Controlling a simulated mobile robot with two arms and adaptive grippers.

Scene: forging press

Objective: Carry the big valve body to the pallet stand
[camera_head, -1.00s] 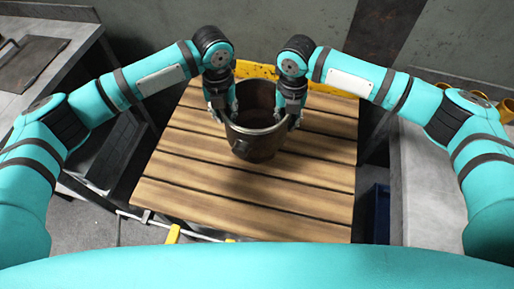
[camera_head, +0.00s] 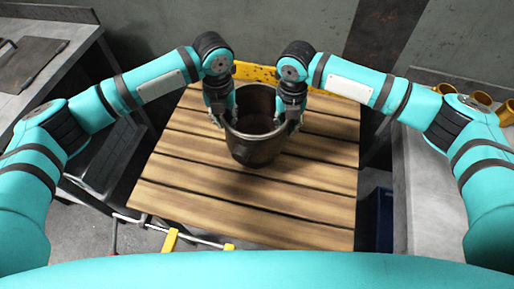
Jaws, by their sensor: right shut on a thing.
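The big valve body (camera_head: 254,147) is a dark, round, hollow metal piece with an open top. It is upright over the far middle of the pallet stand (camera_head: 250,205), a slatted wooden top; I cannot tell if it touches the slats. My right gripper (camera_head: 294,124) is shut on the right rim of the valve body. My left gripper (camera_head: 224,116) is at its left rim, with fingertips partly hidden, so its grip is unclear.
A yellow worn bar (camera_head: 250,71) runs behind the stand against the grey wall. A grey bench with yellow cylindrical parts (camera_head: 481,98) is at right, a dark blue bin (camera_head: 381,220) beside the stand. A metal worktop (camera_head: 62,52) is at left. The stand's front slats are clear.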

